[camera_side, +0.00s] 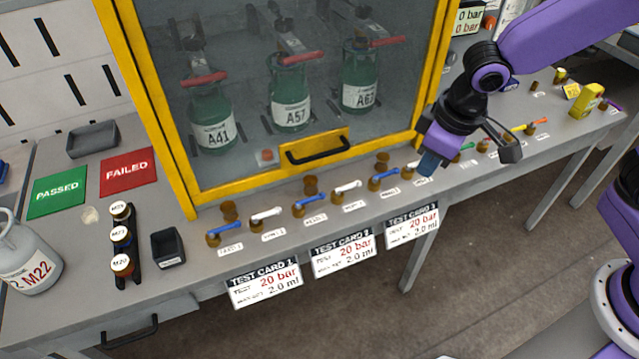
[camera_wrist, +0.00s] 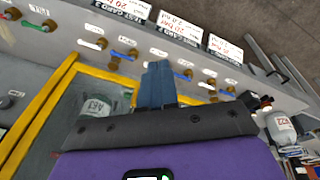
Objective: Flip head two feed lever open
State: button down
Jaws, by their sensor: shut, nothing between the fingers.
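The head two feed lever (camera_side: 308,199) is a small blue handle on a brass valve, on the bench ledge behind TEST CARD 2 (camera_side: 343,252). It lies along the ledge, pointing right. In the wrist view a blue lever (camera_wrist: 183,76), apparently this one, shows just right of my fingers. My gripper (camera_side: 429,163) is in the side view above the ledge, to the right of the blue lever behind TEST CARD 3. Its blue fingers (camera_wrist: 158,84) are together and empty, partly covering the ledge in the wrist view.
Other blue levers (camera_side: 222,230) and white levers (camera_side: 265,214) line the ledge on both sides. A yellow-framed cabinet (camera_side: 180,167) with a black handle (camera_side: 318,150) and green bottles stands behind. A black vial rack (camera_side: 124,240) and small tray (camera_side: 167,246) stand left.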

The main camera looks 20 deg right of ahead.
jog(key=w+a+f+m+t, duration=0.1)
jog(key=w+a+f+m, duration=0.15)
jog(key=w, duration=0.25)
jog(key=w+a+f+m, duration=0.1)
jog(key=w+a+f, duration=0.2)
jog(key=w+a, duration=0.15)
jog(key=m, duration=0.3)
send_near(309, 201)
jog(key=shift+t, duration=0.3)
jog(key=d+r, duration=0.1)
jog(key=w+d+r, duration=0.1)
jog(key=d, duration=0.1)
jog(key=shift+w+d+r, duration=0.1)
jog(key=shift+d, duration=0.15)
jog(key=shift+x, duration=4.95)
